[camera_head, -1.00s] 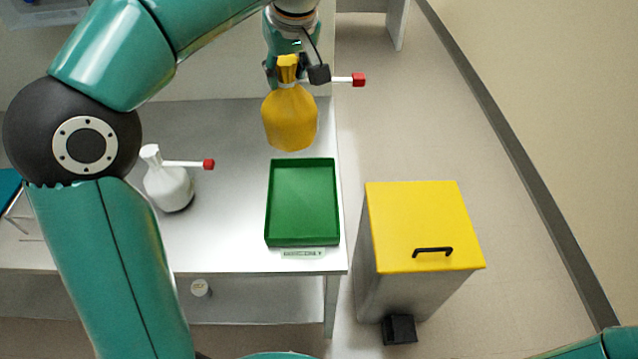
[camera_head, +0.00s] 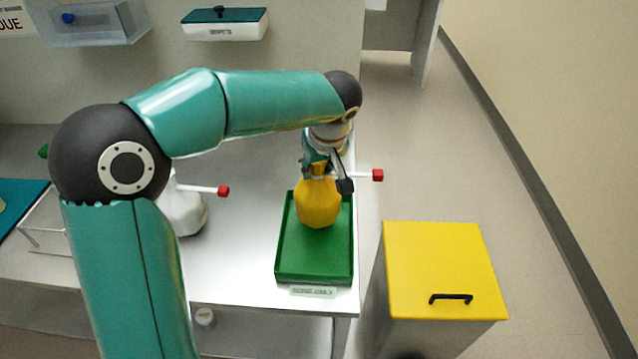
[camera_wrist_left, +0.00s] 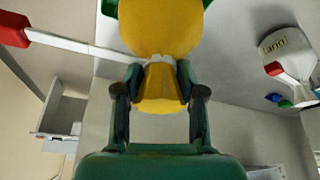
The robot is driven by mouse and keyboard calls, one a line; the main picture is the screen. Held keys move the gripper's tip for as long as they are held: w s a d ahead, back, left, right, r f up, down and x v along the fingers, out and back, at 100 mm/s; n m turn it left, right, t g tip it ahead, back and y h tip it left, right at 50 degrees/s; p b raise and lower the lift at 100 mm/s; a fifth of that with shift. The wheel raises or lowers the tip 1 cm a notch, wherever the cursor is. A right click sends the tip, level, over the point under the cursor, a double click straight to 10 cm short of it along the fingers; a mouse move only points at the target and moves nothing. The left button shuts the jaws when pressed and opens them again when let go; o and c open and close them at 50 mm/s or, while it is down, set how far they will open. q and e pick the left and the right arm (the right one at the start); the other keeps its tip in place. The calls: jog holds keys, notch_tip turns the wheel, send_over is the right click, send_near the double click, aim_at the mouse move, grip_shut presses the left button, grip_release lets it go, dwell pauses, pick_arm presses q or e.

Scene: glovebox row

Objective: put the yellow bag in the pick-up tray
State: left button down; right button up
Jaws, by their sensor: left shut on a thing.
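The yellow bag (camera_head: 318,203) hangs from my left gripper (camera_head: 318,166), which is shut on its gathered neck. A white stick with a red end juts from the neck to the right. In the head view the bag is over the far half of the green tray (camera_head: 315,263); I cannot tell whether it touches the tray floor. In the left wrist view the yellow bag (camera_wrist_left: 160,35) fills the upper middle, its neck pinched between the fingers of the left gripper (camera_wrist_left: 158,88). My right gripper is not in view.
A white bag (camera_head: 186,212) with a red-tipped stick stands on the bench left of the tray, partly behind my arm. A yellow-lidded bin (camera_head: 440,262) stands on the floor at the right. A wipes box (camera_head: 225,25) is on the back wall.

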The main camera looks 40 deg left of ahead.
pick_arm(q)
jog(key=shift+f, duration=2.15)
jog(key=shift+f+b, duration=0.15)
jog(key=shift+b, duration=0.2)
jog(key=c, duration=0.7)
grip_release()
jog(key=v, duration=1.2)
